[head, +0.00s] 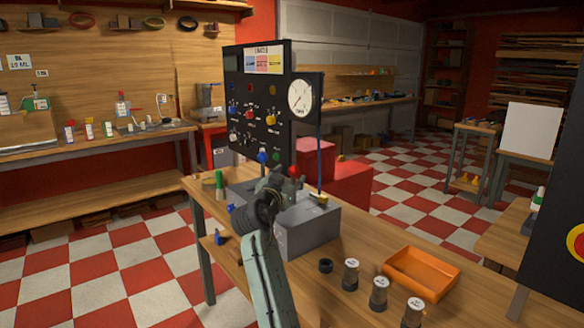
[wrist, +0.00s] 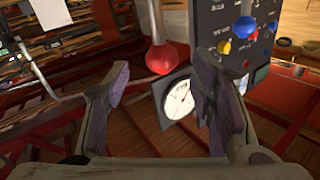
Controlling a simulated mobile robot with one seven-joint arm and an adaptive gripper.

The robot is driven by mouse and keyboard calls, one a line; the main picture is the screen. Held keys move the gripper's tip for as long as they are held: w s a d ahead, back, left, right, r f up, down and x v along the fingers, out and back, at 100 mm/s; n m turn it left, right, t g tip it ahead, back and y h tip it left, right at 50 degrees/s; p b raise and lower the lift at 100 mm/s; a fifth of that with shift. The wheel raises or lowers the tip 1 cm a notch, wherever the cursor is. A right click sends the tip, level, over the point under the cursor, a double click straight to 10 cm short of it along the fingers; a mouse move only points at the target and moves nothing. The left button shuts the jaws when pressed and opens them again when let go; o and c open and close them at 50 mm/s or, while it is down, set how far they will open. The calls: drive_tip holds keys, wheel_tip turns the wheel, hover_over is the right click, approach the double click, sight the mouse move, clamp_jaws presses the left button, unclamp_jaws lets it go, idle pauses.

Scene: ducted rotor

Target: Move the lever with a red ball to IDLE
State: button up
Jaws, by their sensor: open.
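The lever's red ball (head: 295,171) shows just beyond my gripper (head: 281,184) in the head view, over the grey box on the bench. In the wrist view, the red ball (wrist: 164,58) sits on a pale rod, between and beyond my two open fingers (wrist: 160,82). The fingers look apart from the ball, with nothing held. A blue ball (head: 262,157) stands left of the red one; it also shows in the wrist view (wrist: 243,27). My arm hides part of the lever base, and I cannot read an IDLE mark.
The black panel (head: 257,98) with knobs and a round gauge (head: 300,97) stands behind the levers. The grey box (head: 308,232) is under my gripper. An orange tray (head: 421,271) and several small cylinders (head: 379,292) lie at right. Bench space is free beyond the tray.

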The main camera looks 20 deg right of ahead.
sight(292, 174)
drive_tip(key=shift+p+x, duration=0.7)
drive_tip(key=shift+x, duration=2.1)
drive_tip(key=shift+c, duration=0.2)
clamp_jaws()
